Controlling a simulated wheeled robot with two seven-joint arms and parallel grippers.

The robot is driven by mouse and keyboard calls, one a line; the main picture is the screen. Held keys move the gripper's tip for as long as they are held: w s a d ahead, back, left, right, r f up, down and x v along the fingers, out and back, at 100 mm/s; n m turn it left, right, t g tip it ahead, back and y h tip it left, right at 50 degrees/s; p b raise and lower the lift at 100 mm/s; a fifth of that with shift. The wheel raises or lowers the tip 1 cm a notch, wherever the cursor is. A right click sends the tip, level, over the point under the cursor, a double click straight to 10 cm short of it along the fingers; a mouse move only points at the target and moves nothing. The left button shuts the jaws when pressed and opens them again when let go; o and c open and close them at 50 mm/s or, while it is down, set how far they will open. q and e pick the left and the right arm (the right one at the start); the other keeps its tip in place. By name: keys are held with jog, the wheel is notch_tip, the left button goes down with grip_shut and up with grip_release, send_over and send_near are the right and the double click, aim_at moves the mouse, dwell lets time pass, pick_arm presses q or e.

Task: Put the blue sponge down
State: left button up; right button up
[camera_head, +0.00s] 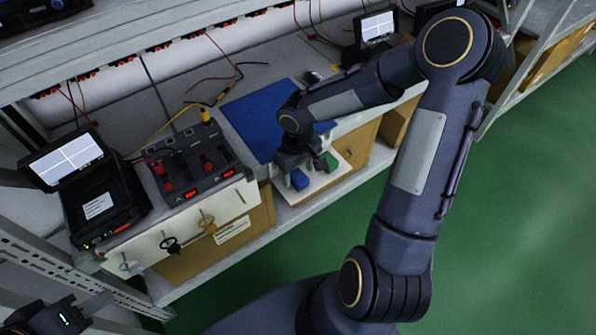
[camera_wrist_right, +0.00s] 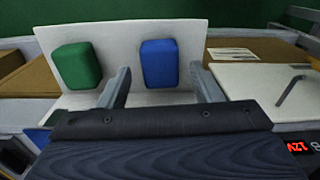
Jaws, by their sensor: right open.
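The blue sponge (camera_head: 299,180) rests on a white panel (camera_head: 322,181) at the front edge of the shelf. It also shows in the right wrist view (camera_wrist_right: 159,63), lying between and just beyond the fingertips, with gaps on both sides. The green sponge (camera_head: 328,161) sits on the same panel beside it. My right gripper (camera_head: 292,172) is directly above and behind the blue sponge; in the right wrist view (camera_wrist_right: 160,76) its two fingers are apart and empty.
A blue mat (camera_head: 252,118) lies behind the panel. A power unit with red displays (camera_head: 195,165) and a black device with a screen (camera_head: 95,195) stand to the left. Cables run behind them. The green floor (camera_head: 520,220) to the right is clear.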

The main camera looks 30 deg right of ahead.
aim_at(298, 174)
jog(key=r, duration=0.3)
jog(key=r+p, duration=0.1)
jog(key=r, duration=0.1)
jog(key=shift+w+d, duration=0.15)
jog(key=shift+w, duration=0.25)
jog(key=shift+s+r, duration=0.1)
jog(key=shift+r, duration=0.6)
jog(key=s+a+r+m+t+y, duration=0.1)
jog(key=s+a+r+t+y, duration=0.1)
jog(key=s+r, duration=0.4)
jog(key=s+a+r+m+t+y, duration=0.1)
jog(key=s+a+r+m+t, duration=0.1)
jog(key=s+r, duration=0.5)
jog(key=s+a+t, duration=0.1)
jog(key=s, duration=0.3)
jog(key=shift+s+t+y, duration=0.3)
jog(key=shift+y, duration=0.1)
jog(key=shift+d, duration=0.1)
notch_tip(298, 174, up, 17)
jog(key=p, duration=1.7)
jog(key=shift+f, duration=0.2)
